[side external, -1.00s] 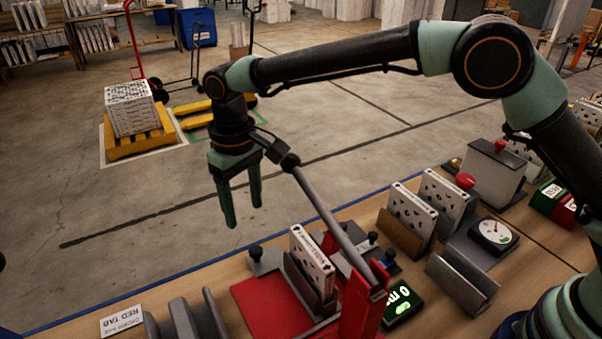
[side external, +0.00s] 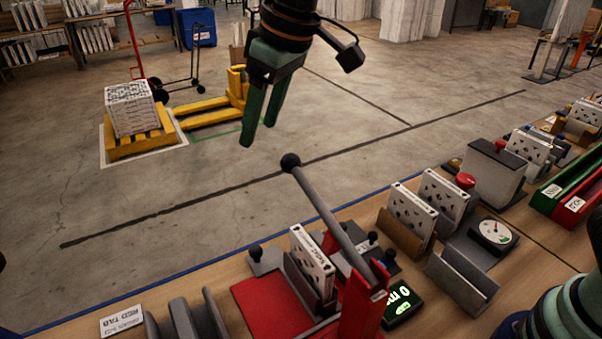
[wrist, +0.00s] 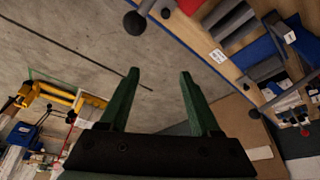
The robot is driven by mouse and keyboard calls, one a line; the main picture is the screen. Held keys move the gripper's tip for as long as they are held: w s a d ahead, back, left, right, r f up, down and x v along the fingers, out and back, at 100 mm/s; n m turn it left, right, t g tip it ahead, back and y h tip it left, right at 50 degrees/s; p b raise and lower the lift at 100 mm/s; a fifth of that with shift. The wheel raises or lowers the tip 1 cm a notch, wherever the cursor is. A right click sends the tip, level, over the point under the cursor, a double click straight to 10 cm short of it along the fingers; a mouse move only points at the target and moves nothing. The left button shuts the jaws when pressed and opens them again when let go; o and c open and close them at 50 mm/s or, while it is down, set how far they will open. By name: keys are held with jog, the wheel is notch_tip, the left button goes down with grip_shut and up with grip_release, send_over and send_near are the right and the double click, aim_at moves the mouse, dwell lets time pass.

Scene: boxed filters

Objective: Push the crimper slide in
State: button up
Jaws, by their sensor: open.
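The crimper is a red press (side external: 362,305) on the bench with a long grey lever (side external: 330,215) slanting up to a black ball knob (side external: 290,162). A white patterned filter (side external: 312,262) stands upright in a grey holder on its red base (side external: 268,305). A grey block with a black knob (side external: 255,253) sits at the holder's left; small black knobs (side external: 373,238) show at its right. I cannot tell which part is the slide. My gripper (side external: 259,133) is open and empty, above and left of the lever knob, apart from it. The wrist view shows the open fingers (wrist: 160,74) and lever knob (wrist: 134,22).
More filters in brown holders (side external: 405,240) and a round dial (side external: 494,232) stand further right. Grey racks (side external: 190,320) and a "RED TAB" label (side external: 122,320) are at the front left.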

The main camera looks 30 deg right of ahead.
jog(key=a+f+g, duration=0.1)
jog(key=f, duration=0.8)
jog(key=w+a+f+m+g+h, duration=0.1)
jog(key=a+f, duration=0.1)
jog(key=f, duration=0.6)
jog(key=w+a+f+m+g+h, duration=0.1)
jog(key=f, duration=0.8)
jog(key=shift+w+a+f, duration=0.2)
jog(key=shift+a+f, duration=0.1)
jog(key=d, duration=0.2)
jog(key=d+f, duration=0.1)
jog(key=shift+d, duration=0.35)
jog(key=shift+w+a+r, duration=0.1)
jog(key=shift+a+r, duration=0.15)
jog(key=shift+a, duration=0.65)
jog(key=shift+a+r, duration=0.2)
jog(key=shift+a, duration=0.65)
notch_tip(320, 180, up, 12)
notch_tip(320, 180, up, 16)
jog(key=n+t+y, duration=0.2)
jog(key=t, duration=0.1)
send_over(265, 257)
jog(key=s+d, duration=0.2)
jog(key=s, duration=0.1)
jog(key=shift+s+r+n+t, duration=0.2)
jog(key=shift+r+n+t, duration=0.1)
jog(key=shift+r, duration=0.3)
